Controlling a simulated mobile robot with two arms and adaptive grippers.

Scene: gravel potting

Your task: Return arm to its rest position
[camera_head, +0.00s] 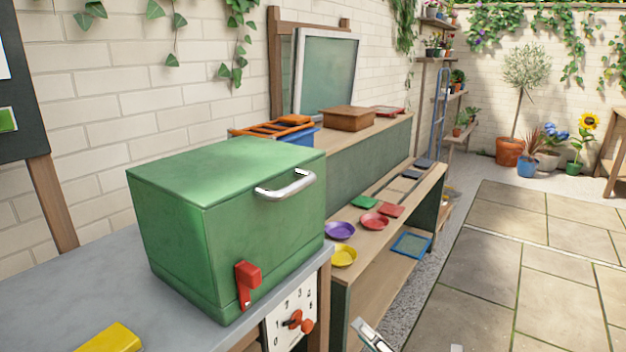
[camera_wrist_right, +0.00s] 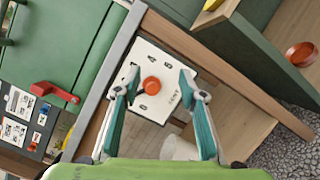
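My right gripper (camera_wrist_right: 158,82) is open in the right wrist view, its two teal-padded fingers apart with nothing held between them. Beyond the fingers is a white dial panel (camera_wrist_right: 140,103) with a round orange-red knob (camera_wrist_right: 151,84); I cannot tell how far off it is. In the head view only a grey piece of the right gripper (camera_head: 371,336) shows at the bottom edge, right of the numbered dial panel (camera_head: 282,316) and its red knob (camera_head: 296,321). My left gripper is in neither view.
A green lidded box (camera_head: 228,215) with a red latch (camera_head: 246,283) stands on the grey counter (camera_head: 60,290), near a yellow block (camera_head: 110,338). A lower shelf holds a purple dish (camera_head: 340,230), a yellow dish (camera_head: 343,255) and a red dish (camera_head: 374,220). The paving at right is clear.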

